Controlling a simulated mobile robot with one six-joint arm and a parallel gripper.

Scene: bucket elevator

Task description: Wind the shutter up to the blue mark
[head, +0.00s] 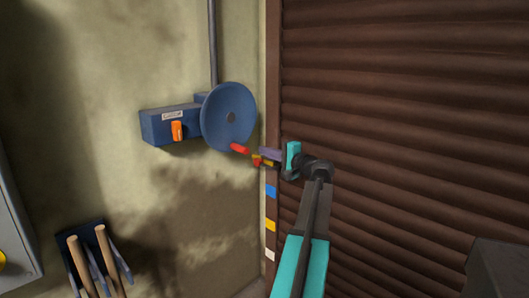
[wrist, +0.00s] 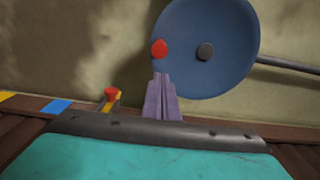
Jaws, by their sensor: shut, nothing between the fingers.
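The blue disc wheel (head: 230,117) is on the wall left of the shutter, with a red knob (head: 239,148) near its lower rim. In the wrist view the knob (wrist: 159,48) is just beyond the tips of my gripper (wrist: 160,78). My gripper (head: 266,152) is shut and empty; whether it touches the knob is unclear. The brown slatted shutter (head: 400,120) fills the right side. The blue mark (head: 271,190) is on the post at its left edge. A yellow-and-black piece with a red end (head: 257,162) shows above that mark, partly behind my gripper.
A blue box (head: 158,128) with an orange switch (head: 177,131) adjoins the wheel. A yellow mark (head: 270,226) and a white mark (head: 270,254) are lower on the post. A rack with wooden handles (head: 76,262) and a grey cabinet (head: 12,235) are at lower left.

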